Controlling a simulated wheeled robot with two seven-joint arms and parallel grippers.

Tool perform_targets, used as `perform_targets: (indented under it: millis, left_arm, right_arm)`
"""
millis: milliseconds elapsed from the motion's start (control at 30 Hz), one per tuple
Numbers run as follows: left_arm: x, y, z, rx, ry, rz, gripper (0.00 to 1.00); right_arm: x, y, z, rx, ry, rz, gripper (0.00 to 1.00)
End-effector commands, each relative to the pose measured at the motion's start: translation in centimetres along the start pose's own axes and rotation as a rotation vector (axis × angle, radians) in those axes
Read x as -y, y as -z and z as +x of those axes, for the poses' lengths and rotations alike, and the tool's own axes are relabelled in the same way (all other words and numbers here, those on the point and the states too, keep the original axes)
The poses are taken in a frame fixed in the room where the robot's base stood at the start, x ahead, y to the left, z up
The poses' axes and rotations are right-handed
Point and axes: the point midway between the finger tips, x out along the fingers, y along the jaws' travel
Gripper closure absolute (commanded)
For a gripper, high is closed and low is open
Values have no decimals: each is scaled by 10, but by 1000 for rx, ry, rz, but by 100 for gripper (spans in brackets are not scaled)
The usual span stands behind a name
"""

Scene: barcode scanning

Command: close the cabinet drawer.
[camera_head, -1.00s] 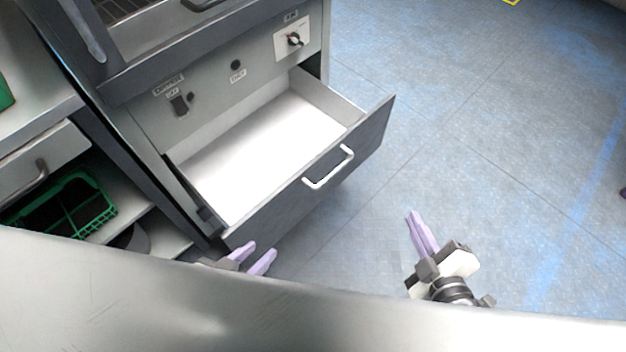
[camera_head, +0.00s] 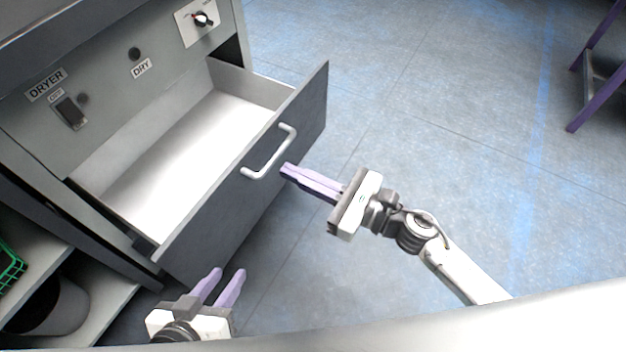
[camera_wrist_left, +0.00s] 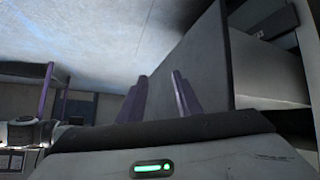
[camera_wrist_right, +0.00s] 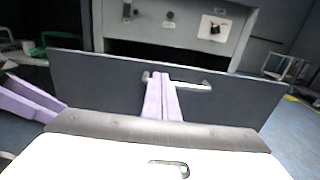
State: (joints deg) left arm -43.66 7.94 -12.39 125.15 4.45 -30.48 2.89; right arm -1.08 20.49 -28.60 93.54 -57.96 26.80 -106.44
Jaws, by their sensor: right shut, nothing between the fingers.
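The cabinet drawer (camera_head: 228,178) stands pulled out and empty, with a dark front and a white bar handle (camera_head: 270,153). My right gripper (camera_head: 285,171) is shut and empty, its purple fingertips beside the handle at the drawer front; whether they touch is unclear. In the right wrist view the fingers (camera_wrist_right: 162,92) point at the drawer front (camera_wrist_right: 100,85), in front of the handle. My left gripper (camera_head: 228,273) is open and empty, low in front of the drawer's near left corner. In the left wrist view its spread fingers (camera_wrist_left: 160,82) show beside the drawer front (camera_wrist_left: 205,62).
The cabinet panel (camera_head: 110,88) above the drawer has a dryer switch and a knob (camera_head: 202,20). Open blue floor (camera_head: 430,130) lies to the right.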

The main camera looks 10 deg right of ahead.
Motion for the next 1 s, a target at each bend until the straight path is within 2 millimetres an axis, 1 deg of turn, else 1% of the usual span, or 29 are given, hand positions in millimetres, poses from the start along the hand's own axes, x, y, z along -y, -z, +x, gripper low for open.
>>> perform_targets:
  millis: [33, 200, 300, 400, 600, 1000]
  left_arm:
    - [0, 0, 0, 1, 0, 0, 69]
    - [0, -2, 1, 1, 0, 0, 69]
    - [0, -3, 1, 3, 0, 0, 69]
    - [0, -4, 2, 9, -1, -1, 69]
    - [0, -4, 3, 10, -2, 0, 69]
    - [0, 2, 5, -1, -4, 3, 69]
  right_arm:
    - [1, -2, 13, 4, 0, 0, 100]
    - [0, 0, 46, 2, 0, 2, 100]
    - [0, 0, 61, 1, 0, 2, 100]
    - [0, 0, 71, 1, 2, 4, 100]
    - [0, 0, 79, -1, 1, 4, 100]
    - [2, 1, 80, 1, 8, 3, 100]
